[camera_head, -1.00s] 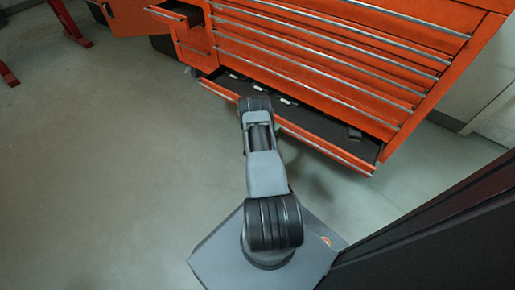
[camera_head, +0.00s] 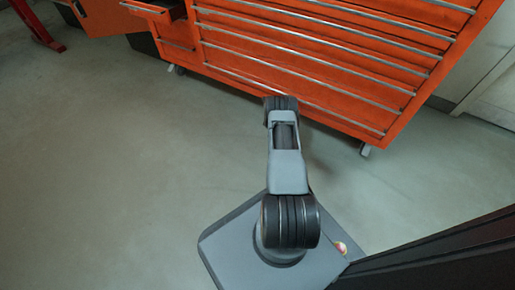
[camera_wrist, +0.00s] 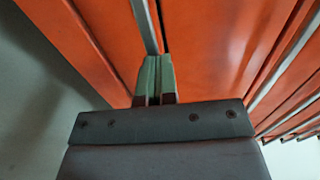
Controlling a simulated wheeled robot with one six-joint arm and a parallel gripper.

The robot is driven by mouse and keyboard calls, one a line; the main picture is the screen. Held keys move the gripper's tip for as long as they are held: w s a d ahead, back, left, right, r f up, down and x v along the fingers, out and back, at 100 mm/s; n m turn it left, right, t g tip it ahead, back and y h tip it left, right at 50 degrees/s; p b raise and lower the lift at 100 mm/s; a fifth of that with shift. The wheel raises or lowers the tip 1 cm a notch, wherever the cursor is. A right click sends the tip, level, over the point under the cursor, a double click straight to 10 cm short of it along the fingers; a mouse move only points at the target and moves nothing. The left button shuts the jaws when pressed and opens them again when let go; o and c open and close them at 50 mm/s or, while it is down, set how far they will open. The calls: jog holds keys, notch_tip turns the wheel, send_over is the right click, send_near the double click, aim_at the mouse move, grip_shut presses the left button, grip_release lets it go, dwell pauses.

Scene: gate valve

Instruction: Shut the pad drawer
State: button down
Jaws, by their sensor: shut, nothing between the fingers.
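The pad drawer, which I take to be the long bottom drawer (camera_head: 340,120) of the orange tool cabinet, sits level with the drawers above it in the head view. Its inside is out of sight. In the wrist view its metal handle strip (camera_wrist: 144,25) runs up from my fingertips, with a thin dark line along its right side. My gripper (camera_wrist: 155,62) is shut and empty, its tips at or very close to the drawer front; I cannot tell whether they touch. In the head view my arm hides the gripper.
A small drawer (camera_head: 172,8) at the cabinet's upper left stands open. An orange cabinet door (camera_head: 110,15) stands at the far left, near a red post (camera_head: 38,25). A dark panel (camera_head: 440,260) edges the lower right. The floor (camera_head: 110,160) to the left is clear.

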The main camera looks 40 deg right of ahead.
jog(key=shift+d+r, duration=0.3)
jog(key=shift+d, duration=0.15)
jog(key=shift+w+a, duration=0.1)
jog(key=shift+p+v, duration=3.4)
jog(key=shift+v, duration=3.95)
jog(key=s+a+r+m+g+y+p, duration=0.1)
jog(key=a+r+m+g+p, duration=0.15)
jog(key=r+m+p, duration=0.7)
jog(key=s+a+r+m+g+y+p, duration=0.15)
jog(key=r+m+g, duration=0.25)
jog(key=r, duration=1.3)
jog(key=s+a+r+m+g+p, duration=0.1)
jog(key=a+r+m+g+p, duration=0.15)
jog(key=r+m+p, duration=0.75)
jog(key=s+a+r+m+t+y+p, duration=0.2)
jog(key=s+a+r+m+y+p, duration=0.2)
jog(key=a+r, duration=0.5)
jog(key=s+a+r+m+t+y+p, duration=0.1)
jog(key=s+a+r+m+y+p, duration=0.4)
jog(key=a+r, duration=0.4)
jog(key=s+a+r+m+t+y+p, duration=0.2)
jog(key=s+a+r+m+y+p, duration=0.3)
jog(key=r, duration=1.3)
jog(key=s+a+m, duration=0.1)
jog(key=a+m, duration=0.2)
jog(key=a, duration=0.1)
jog(key=shift+s+a+t+p, duration=0.25)
jog(key=shift+a+t+p, duration=0.05)
jog(key=shift+a+p, duration=0.1)
